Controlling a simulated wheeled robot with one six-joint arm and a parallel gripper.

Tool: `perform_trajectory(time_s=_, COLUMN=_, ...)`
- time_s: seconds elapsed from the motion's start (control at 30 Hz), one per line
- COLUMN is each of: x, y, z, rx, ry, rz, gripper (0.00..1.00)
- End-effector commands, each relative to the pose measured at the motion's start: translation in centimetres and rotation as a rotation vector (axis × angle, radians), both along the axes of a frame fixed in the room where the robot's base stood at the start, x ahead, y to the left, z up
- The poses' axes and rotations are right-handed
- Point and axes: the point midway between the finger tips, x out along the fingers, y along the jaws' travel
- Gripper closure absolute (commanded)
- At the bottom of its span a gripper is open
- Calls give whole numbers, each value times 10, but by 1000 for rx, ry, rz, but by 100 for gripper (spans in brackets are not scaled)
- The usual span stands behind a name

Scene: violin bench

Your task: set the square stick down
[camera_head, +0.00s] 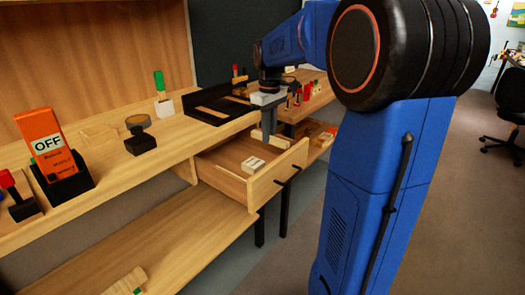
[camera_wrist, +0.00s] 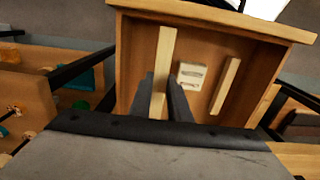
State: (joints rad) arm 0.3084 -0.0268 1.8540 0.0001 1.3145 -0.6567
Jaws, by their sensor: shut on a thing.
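The square stick (camera_wrist: 164,55) is a pale, straight wooden stick. In the wrist view it lies between the two dark fingers of my gripper (camera_wrist: 162,80), which is shut on it. The stick is over the inside of an open wooden drawer (camera_wrist: 138,42). In the head view my gripper (camera_head: 269,138) points down at the open drawer (camera_head: 276,178), and a pale piece of stick (camera_head: 281,143) shows by the fingertips. I cannot tell whether the stick touches the drawer floor.
A second pale stick (camera_wrist: 224,87) and a whitish slotted block (camera_wrist: 191,75) lie in the drawer, right of the held stick. The drawer walls stand around them. The orange OFF box (camera_head: 52,145) and dark round-topped stand (camera_head: 139,138) are on the bench at left.

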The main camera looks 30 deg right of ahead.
Motion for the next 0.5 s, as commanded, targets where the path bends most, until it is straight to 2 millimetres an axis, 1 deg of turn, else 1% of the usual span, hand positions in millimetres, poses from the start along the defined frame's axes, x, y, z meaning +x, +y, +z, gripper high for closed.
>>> perform_trajectory(time_s=0.03, x=-1, y=0, z=-12, rx=1, ry=4, rz=0, gripper=100)
perform_trajectory(time_s=0.1, x=-1, y=0, z=-27, rx=1, ry=3, rz=0, gripper=100)
perform_trajectory(time_s=0.23, x=0, y=0, z=-51, rx=0, ry=2, rz=0, gripper=100)
perform_trajectory(time_s=0.33, x=0, y=0, z=-62, rx=0, ry=1, rz=0, gripper=100)
perform_trajectory(time_s=0.5, x=1, y=0, z=-69, rx=0, ry=0, rz=0, gripper=100)
